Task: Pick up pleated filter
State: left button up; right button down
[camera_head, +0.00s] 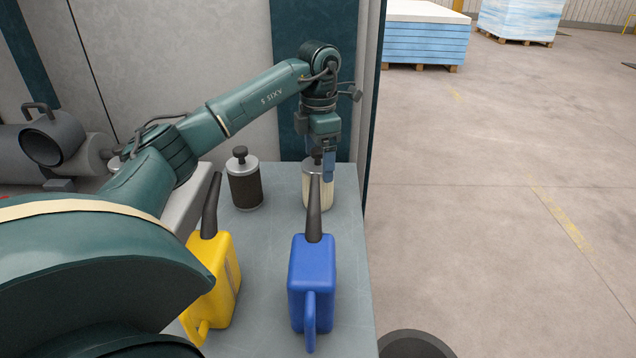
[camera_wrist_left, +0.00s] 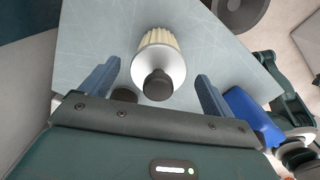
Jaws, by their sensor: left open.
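The pleated filter (camera_head: 318,188) is a cream ribbed cylinder with a metal cap and a dark knob. It stands on the grey table at the back right, partly hidden behind the blue can's spout. My left gripper (camera_head: 325,165) is open and points down at the filter's top. In the left wrist view the filter (camera_wrist_left: 159,62) lies between the two blue fingers (camera_wrist_left: 157,88), with visible gaps on both sides. Its dark knob faces the camera. I cannot tell how far down the fingers reach along it. My right gripper is not in view.
A dark mesh filter (camera_head: 245,182) stands left of the pleated one. A blue can (camera_head: 312,275) and a yellow can (camera_head: 222,283) stand nearer on the table (camera_head: 265,290). A panelled wall (camera_head: 235,80) rises behind. Open floor (camera_head: 490,200) lies to the right.

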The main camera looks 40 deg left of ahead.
aim_at(318, 164)
pick_arm(q)
notch_tip(318, 164, down, 3)
jog(key=shift+a+f, duration=0.1)
jog(key=shift+f, duration=0.05)
jog(key=c, duration=1.2)
notch_tip(318, 164, up, 10)
jog(key=shift+r, duration=0.1)
dwell(0.4)
